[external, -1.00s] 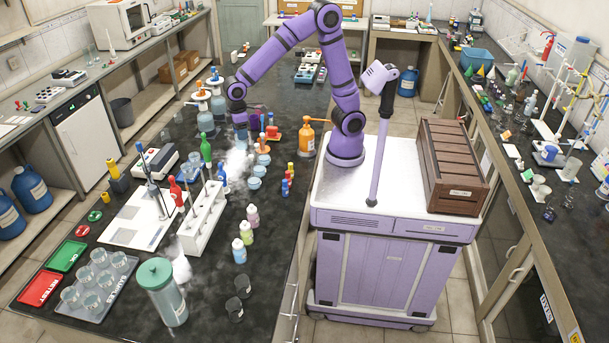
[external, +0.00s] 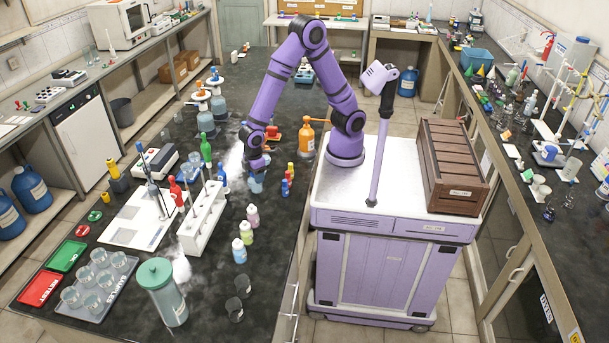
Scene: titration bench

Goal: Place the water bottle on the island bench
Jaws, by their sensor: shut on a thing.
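My gripper (external: 256,168) is low over the island bench (external: 275,240), left of my cart, pointing down. It is shut on a pale blue, see-through thing (external: 256,183), which I take to be the water bottle. Only its lower part shows beneath the jaws, and it is small and partly hidden. It is at or just above the dark bench top; I cannot tell whether it touches.
A blue bottle (external: 222,174) and a white test tube rack (external: 203,220) stand to the left. Small red, blue and yellow bottles (external: 288,180) and an orange bottle (external: 307,140) are close on the right. White vapour drifts nearby. The front right bench is clearer.

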